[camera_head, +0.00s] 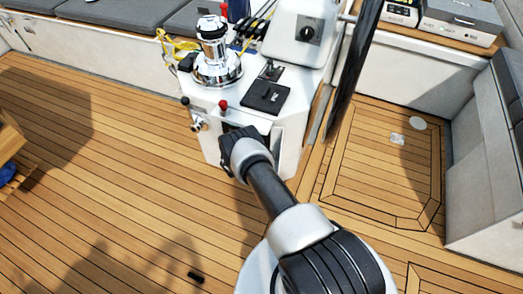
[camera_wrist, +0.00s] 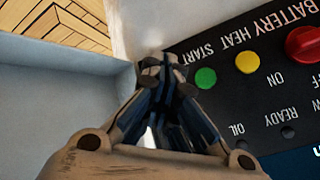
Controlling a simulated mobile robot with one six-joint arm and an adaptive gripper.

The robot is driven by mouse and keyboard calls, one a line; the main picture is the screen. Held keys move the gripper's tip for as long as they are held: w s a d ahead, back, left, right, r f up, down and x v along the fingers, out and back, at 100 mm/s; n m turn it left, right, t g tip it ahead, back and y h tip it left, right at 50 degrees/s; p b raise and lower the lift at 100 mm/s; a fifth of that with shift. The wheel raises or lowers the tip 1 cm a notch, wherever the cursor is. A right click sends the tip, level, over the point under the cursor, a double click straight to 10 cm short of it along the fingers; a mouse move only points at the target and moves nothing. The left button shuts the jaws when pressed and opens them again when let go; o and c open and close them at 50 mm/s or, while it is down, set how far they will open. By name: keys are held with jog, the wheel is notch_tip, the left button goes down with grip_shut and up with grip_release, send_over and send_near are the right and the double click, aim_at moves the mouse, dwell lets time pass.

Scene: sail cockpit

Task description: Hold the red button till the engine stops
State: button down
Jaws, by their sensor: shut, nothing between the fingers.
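In the wrist view, my gripper (camera_wrist: 163,66) is shut and empty, its fingertips over the edge of a black engine panel (camera_wrist: 228,108). A green button (camera_wrist: 205,77) at START is just right of the fingertips. A yellow button (camera_wrist: 247,62) at HEAT is further right. A large red knob (camera_wrist: 304,43) at BATTERY, beside ON and OFF marks, is cut by the right edge, apart from the fingers. No other red button shows; my fingers cover part of the panel. I cannot tell whether the tips touch it. In the head view my arm hides the panel.
A white console (camera_head: 240,118) carries a chrome winch (camera_head: 216,60), a red-topped lever (camera_head: 223,105) and a dark wheel (camera_head: 352,70). In the wrist view, a pale wall (camera_wrist: 60,100) stands close left of my fingers. The wooden deck (camera_head: 110,150) at left is mostly clear.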

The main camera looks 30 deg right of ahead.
jog(key=shift+w+d, duration=0.1)
dwell(0.5)
jog(key=shift+w+d, duration=0.15)
jog(key=shift+d, duration=0.1)
jog(key=shift+w+d, duration=0.3)
jog(key=shift+d, duration=0.05)
dwell(0.7)
dwell(0.9)
jog(key=shift+s+a+p, duration=0.4)
jog(key=shift+s+a, duration=0.15)
jog(key=shift+a, duration=0.15)
jog(key=s+a+p, duration=0.1)
jog(key=a, duration=0.1)
jog(key=s+a+p, duration=0.1)
jog(key=s+a, duration=0.1)
dwell(0.4)
dwell(0.4)
